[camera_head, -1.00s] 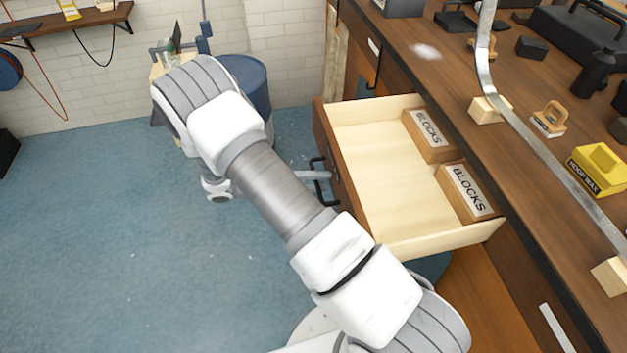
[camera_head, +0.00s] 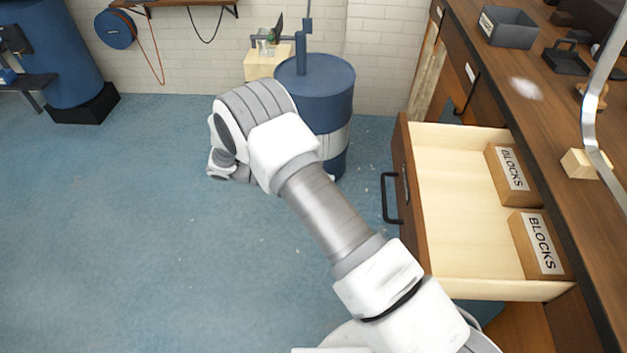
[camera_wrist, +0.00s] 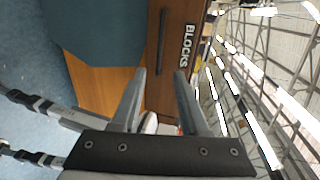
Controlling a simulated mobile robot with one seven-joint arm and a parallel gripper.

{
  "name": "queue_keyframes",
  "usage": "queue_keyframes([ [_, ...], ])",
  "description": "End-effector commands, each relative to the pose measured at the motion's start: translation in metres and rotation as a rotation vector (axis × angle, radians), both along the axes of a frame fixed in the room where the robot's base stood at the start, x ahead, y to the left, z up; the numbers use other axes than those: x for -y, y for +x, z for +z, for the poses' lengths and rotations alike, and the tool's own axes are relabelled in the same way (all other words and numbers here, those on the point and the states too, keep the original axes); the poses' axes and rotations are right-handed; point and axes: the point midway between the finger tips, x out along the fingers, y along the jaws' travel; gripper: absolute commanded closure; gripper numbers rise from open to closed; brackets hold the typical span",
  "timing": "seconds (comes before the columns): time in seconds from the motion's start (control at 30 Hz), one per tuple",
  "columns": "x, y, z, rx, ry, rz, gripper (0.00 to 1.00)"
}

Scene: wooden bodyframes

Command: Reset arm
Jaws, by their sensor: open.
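My gripper (camera_wrist: 160,90) shows in the wrist view with its two fingers apart and nothing between them. In the head view my arm reaches up and to the left, and the gripper itself is hidden behind it. The open drawer (camera_head: 455,190) stands right of my arm. Its black handle (camera_head: 390,198) is free, with a gap between it and the arm. Two boxes labelled BLOCKS, an upper one (camera_head: 512,172) and a lower one (camera_head: 541,245), sit along the drawer's right side.
The wooden workbench (camera_head: 505,75) runs along the right, with a grey bin (camera_head: 507,27) and a curved metal strip (camera_head: 590,110) on it. A blue barrel (camera_head: 318,95) stands behind my arm. The blue floor (camera_head: 130,220) to the left is clear.

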Motion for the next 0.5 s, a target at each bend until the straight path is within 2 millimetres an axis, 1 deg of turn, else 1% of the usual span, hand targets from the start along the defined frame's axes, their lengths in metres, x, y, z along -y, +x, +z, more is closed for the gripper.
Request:
queue_keyframes([
  [0.03, -0.0056, 0.0008, 0.0006, 0.002, 0.002, 0.002, 0.56],
  [0.1, -0.0105, 0.0011, 0.0019, 0.001, 0.001, 0.002, 0.56],
  [0.2, -0.0139, 0.0014, 0.0029, 0.001, 0.001, 0.001, 0.56],
  [0.5, -0.0142, 0.0014, 0.0030, 0.000, 0.001, 0.001, 0.56],
])
